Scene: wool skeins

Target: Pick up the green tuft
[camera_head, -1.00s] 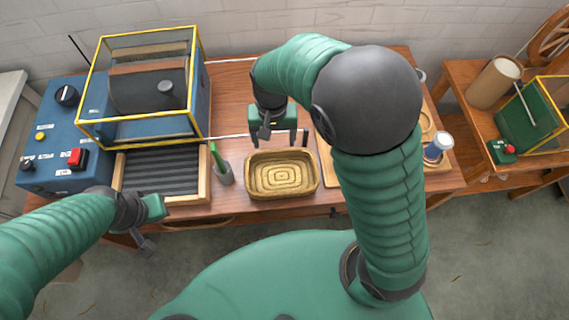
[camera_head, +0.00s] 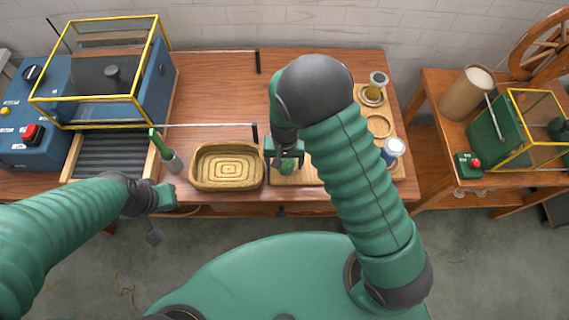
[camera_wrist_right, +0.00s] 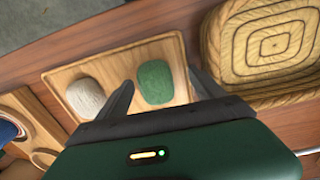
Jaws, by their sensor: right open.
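The green tuft (camera_wrist_right: 155,82) lies on a wooden tray (camera_wrist_right: 112,59), beside a cream tuft (camera_wrist_right: 86,98). In the head view the green tuft (camera_head: 288,167) shows small, partly covered by my right gripper (camera_head: 285,172). My right gripper (camera_wrist_right: 160,88) is open, with one finger on either side of the green tuft in the wrist view. I cannot tell whether the fingers touch it. My left gripper (camera_head: 168,217) hangs empty near the table's front edge at the left; its finger gap is unclear.
A woven basket (camera_head: 228,166) stands just left of my right gripper. A cup with a green-handled tool (camera_head: 170,160) stands further left, near the yellow-framed machine (camera_head: 110,75). Jars on a wooden board (camera_head: 378,125) are to the right, partly behind my right arm.

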